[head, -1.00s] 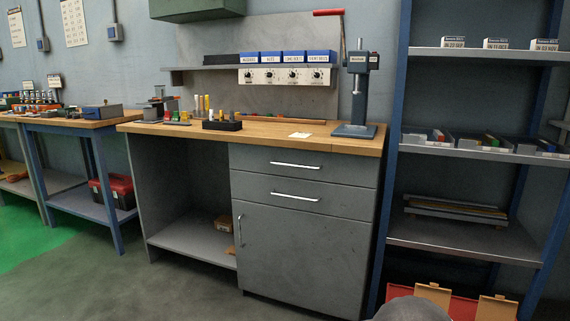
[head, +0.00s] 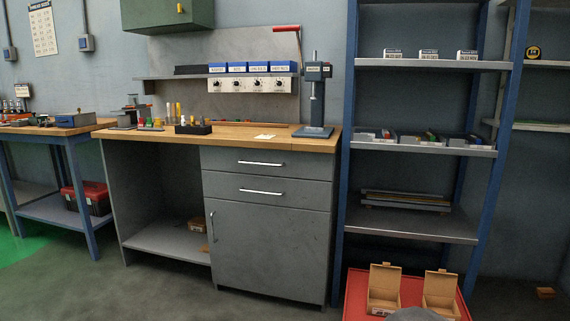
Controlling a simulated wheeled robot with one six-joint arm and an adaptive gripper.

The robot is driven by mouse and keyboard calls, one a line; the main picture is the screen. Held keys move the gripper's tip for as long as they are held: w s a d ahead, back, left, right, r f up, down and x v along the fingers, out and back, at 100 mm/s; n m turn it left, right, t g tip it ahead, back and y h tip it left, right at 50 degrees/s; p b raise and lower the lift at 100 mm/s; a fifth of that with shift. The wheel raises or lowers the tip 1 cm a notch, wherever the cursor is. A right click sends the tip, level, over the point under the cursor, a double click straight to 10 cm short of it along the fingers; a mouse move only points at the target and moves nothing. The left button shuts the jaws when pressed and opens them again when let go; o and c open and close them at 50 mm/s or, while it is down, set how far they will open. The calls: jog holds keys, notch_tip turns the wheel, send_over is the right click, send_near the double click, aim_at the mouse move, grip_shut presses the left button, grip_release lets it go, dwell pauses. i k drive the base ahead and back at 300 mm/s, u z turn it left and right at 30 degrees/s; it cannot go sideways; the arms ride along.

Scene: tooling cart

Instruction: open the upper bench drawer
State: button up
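The upper bench drawer (head: 225,160) is a grey front just under the wooden top of the bench (head: 270,143), in the right half of the bench. It is closed, flush with the cabinet. Its bar handle (head: 261,164) is silver and horizontal. The lower drawer (head: 225,187) sits right below it, also closed, with a like handle (head: 261,192). Below that is a closed cabinet door (head: 270,245) with a vertical handle at its left. My gripper is not in view. A rounded grey shape at the bottom edge may be part of me.
A red surface (head: 355,297) with two open cardboard boxes (head: 384,288) stands at the front right. A blue-framed shelf rack (head: 351,150) stands right of the bench. A press (head: 317,100) stands on the bench top. The floor in front of the drawers (head: 170,290) is clear.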

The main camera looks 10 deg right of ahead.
aim_at(315, 166)
jog(key=z, duration=0.4)
jog(key=i, duration=1.35)
jog(key=u, duration=0.8)
